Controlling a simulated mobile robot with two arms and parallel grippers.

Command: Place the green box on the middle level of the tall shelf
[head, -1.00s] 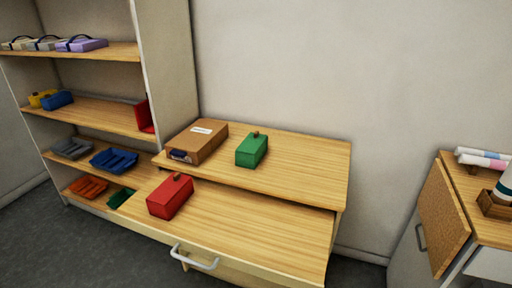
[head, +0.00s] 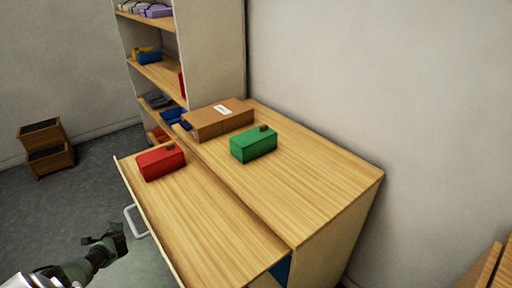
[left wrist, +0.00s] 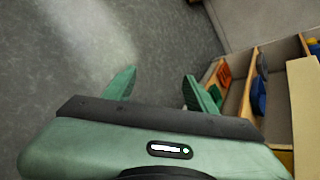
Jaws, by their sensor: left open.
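The green box (head: 254,144), with a small brown knob on top, sits on the upper wooden top of the low cabinet (head: 310,190), beside a brown carton. The tall shelf (head: 213,60) stands behind at the left, with several levels; its middle level (head: 160,76) holds a blue and a yellow item and a red thing at its right end. My left gripper (head: 104,243) is low at the left, in front of the cabinet and well apart from the green box. In the left wrist view the left gripper (left wrist: 158,90) is open and empty above the floor. My right gripper is not in view.
A red box (head: 161,161) sits on the pulled-out lower surface (head: 205,215) with a metal handle (head: 135,221). The brown carton (head: 218,119) lies between green box and shelf. A brown stepped bin (head: 47,148) stands on the floor at left. The cabinet's near top is clear.

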